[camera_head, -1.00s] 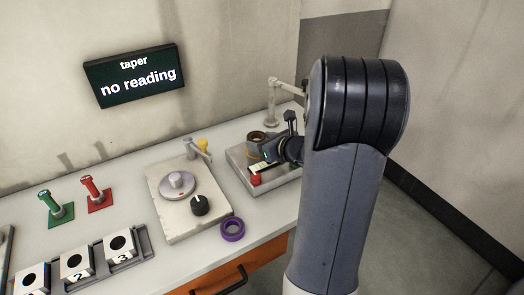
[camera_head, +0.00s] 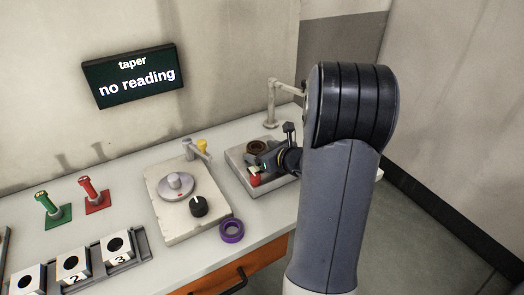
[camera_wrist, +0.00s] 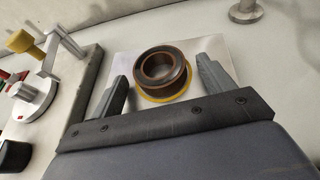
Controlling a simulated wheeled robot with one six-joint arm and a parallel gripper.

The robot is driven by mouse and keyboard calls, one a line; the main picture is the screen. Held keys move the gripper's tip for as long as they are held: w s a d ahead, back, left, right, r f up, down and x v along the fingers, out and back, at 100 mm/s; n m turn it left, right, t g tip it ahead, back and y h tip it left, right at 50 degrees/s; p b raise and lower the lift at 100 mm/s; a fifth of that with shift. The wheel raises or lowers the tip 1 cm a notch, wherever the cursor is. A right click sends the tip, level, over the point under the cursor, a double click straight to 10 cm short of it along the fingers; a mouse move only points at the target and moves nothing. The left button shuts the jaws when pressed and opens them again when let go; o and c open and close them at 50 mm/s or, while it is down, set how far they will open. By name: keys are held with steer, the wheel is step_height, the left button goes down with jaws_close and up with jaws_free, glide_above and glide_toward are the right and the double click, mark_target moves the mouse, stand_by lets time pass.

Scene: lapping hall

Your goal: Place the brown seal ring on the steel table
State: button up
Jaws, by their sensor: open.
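The brown seal ring (camera_wrist: 162,70) lies flat at the middle of the wrist view, with a yellow-gold rim round its foot. It seems to rest on a pale grey steel plate (camera_wrist: 212,46), probably the steel table; the exact contact is hard to see. In the head view the ring (camera_head: 257,147) is at the back right, partly hidden by my gripper (camera_head: 268,160). My gripper (camera_wrist: 163,76) is open, with one finger on each side of the ring and gaps visible between fingers and ring.
Left of the ring is a pale device with a round disc (camera_head: 177,186) and black knob (camera_head: 198,207). A purple ring (camera_head: 232,230) lies on the bench front. Green (camera_head: 46,204) and red (camera_head: 91,190) plugs and numbered blocks (camera_head: 73,265) are further left. A display (camera_head: 131,76) reads "no reading".

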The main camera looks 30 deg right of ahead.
steer(key=shift+r+p, duration=0.25)
steer(key=shift+p, duration=0.05)
steer(key=v, duration=1)
steer(key=shift+s+d+r+p, duration=0.1)
steer(key=shift+s+r+p, duration=0.05)
steer(key=shift+s+p, duration=0.2)
steer(key=shift+s+r, duration=0.2)
steer(key=shift+s, duration=0.4)
